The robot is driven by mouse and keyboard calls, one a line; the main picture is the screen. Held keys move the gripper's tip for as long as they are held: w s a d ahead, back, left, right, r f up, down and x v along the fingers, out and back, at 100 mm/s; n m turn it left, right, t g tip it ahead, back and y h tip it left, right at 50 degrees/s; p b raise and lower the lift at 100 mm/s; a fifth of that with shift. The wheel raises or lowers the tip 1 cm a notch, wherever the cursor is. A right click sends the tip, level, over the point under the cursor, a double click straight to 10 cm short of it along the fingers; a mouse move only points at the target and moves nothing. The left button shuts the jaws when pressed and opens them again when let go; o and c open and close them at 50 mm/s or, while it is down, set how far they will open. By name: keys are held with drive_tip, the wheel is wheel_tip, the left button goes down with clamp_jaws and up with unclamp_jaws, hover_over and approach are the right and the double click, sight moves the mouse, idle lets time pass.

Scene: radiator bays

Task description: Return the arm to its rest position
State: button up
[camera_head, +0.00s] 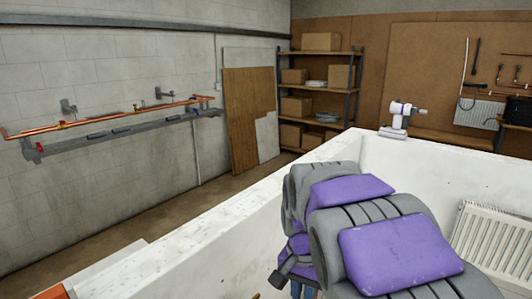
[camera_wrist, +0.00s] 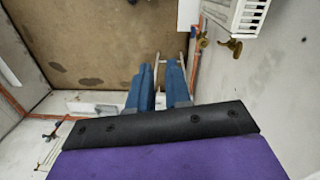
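My arm (camera_head: 395,245), with grey links and purple pads, fills the lower right of the head view. It is bent, and it hides part of the white wall and floor behind it. In the head view only a bit of blue shows below the arm, so the fingertips cannot be made out there.
A low white wall (camera_head: 240,215) runs close beside my arm. A white radiator (camera_head: 492,240) stands at the right; one with brass valves (camera_wrist: 235,47) is near the fingers in the wrist view. Copper pipes (camera_head: 100,115) line the left wall. Shelves (camera_head: 320,90) stand behind.

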drive_tip(key=s+d+f+n+b, duration=0.2)
drive_tip(key=s+f, duration=0.2)
drive_tip(key=s, duration=0.5)
drive_tip(key=s+d+f+n+b, duration=0.1)
drive_tip(key=s+d+f+b, duration=0.1)
drive_tip(key=s+f, duration=0.3)
drive_tip(key=s+d+f+n+g+b, duration=0.1)
drive_tip(key=s+d+f+n+b, duration=0.1)
drive_tip(key=s, duration=1)
wheel_tip(320, 180, down, 2)
drive_tip(key=shift+s+f+n+b, duration=0.25)
drive_tip(key=shift+s+n+b, duration=0.05)
drive_tip(key=shift+b, duration=0.15)
drive_tip(key=shift+d, duration=0.1)
